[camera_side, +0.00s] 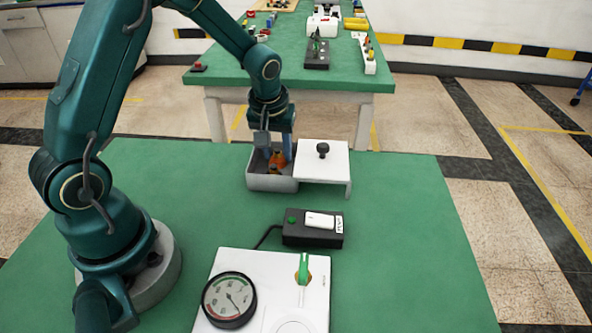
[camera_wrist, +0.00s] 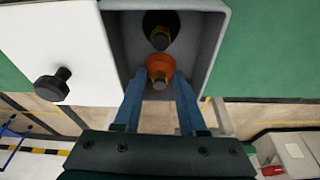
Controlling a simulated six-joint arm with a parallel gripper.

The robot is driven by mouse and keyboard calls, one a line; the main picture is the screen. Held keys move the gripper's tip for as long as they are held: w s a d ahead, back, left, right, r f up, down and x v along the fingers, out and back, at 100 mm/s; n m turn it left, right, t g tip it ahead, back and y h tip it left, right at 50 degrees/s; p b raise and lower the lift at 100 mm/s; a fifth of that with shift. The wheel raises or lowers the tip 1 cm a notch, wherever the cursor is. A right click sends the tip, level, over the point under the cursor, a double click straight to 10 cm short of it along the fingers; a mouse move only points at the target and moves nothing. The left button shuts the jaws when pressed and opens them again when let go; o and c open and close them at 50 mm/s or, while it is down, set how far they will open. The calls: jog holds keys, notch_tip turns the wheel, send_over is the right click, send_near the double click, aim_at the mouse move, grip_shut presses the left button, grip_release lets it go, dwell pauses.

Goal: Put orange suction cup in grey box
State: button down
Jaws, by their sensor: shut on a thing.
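The orange suction cup (camera_wrist: 160,66) is between my two blue fingertips in the wrist view, with a brass fitting at its end. It also shows as a small orange spot in the side view (camera_side: 277,161). My gripper (camera_side: 273,152) points down into the open grey box (camera_side: 271,184) and is shut on the cup. The cup is inside the box opening, within its walls (camera_wrist: 213,45). I cannot tell whether it touches the floor of the box. A black round piece with a brass fitting (camera_wrist: 159,37) lies in the box beyond the orange cup.
A white lid-like plate with a black knob (camera_side: 323,150) sits against the box's right side. A black switch box (camera_side: 312,230) and a white panel with a gauge (camera_side: 229,299) are nearer the camera. The green table is clear at right. Another cluttered table stands behind.

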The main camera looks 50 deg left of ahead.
jog(key=c, duration=0.7)
grip_release()
jog(key=shift+f, duration=0.1)
jog(key=shift+c, duration=0.2)
jog(key=v, duration=1.1)
jog(key=s+d+r+m+t+h, duration=0.1)
jog(key=s+d+r+m, duration=0.1)
jog(key=s+d+m, duration=0.2)
jog(key=s+d+r+m+t+h, duration=0.1)
jog(key=s+d+m, duration=0.3)
jog(key=s, duration=0.7)
jog(key=shift+r+t, duration=0.45)
jog(key=shift+t, duration=0.15)
jog(key=shift+w+d, duration=0.1)
